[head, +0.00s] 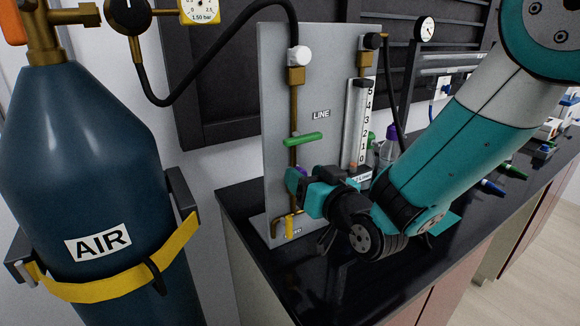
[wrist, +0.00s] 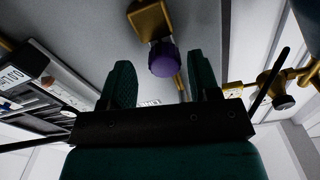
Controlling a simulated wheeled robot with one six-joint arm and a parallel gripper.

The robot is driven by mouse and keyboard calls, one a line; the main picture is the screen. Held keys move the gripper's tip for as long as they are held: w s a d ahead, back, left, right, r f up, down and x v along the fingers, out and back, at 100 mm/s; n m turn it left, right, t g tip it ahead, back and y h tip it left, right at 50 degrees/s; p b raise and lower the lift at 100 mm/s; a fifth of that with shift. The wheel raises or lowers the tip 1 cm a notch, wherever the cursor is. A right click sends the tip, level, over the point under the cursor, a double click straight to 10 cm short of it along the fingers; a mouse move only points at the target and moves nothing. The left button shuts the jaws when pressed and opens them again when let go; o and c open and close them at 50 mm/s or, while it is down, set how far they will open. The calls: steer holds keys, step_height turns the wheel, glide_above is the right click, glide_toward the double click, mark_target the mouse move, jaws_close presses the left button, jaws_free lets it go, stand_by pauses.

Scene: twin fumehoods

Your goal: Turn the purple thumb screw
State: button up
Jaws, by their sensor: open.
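The purple thumb screw (wrist: 163,60) sits on a brass fitting (wrist: 150,20) in the wrist view. In the head view only a small purple part of it (head: 292,180) shows, at the brass pipe on the grey panel, below the green lever; my gripper hides the rest. My gripper (head: 304,187) is open with its teal fingers pointing at the panel. In the wrist view the two fingers (wrist: 160,72) stand left and right of the screw in the picture, with gaps on both sides. I cannot tell how deep the screw lies between them.
The green lever (head: 303,139) sticks out above my gripper. A flow meter (head: 358,125) and a purple-topped bottle (head: 388,148) stand to the right. The AIR cylinder (head: 85,170) is at left. The black bench's front (head: 300,285) is clear.

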steer(key=shift+a, duration=0.25)
steer(key=c, duration=0.9)
steer(key=shift+m, duration=0.4)
steer(key=shift+d+f+m+p, duration=0.1)
steer(key=shift+m+p, duration=0.6)
steer(key=shift+m, duration=3.05)
steer(key=shift+d+f+m+p, duration=0.1)
steer(key=shift+m+p, duration=0.6)
steer(key=shift+m, duration=3.05)
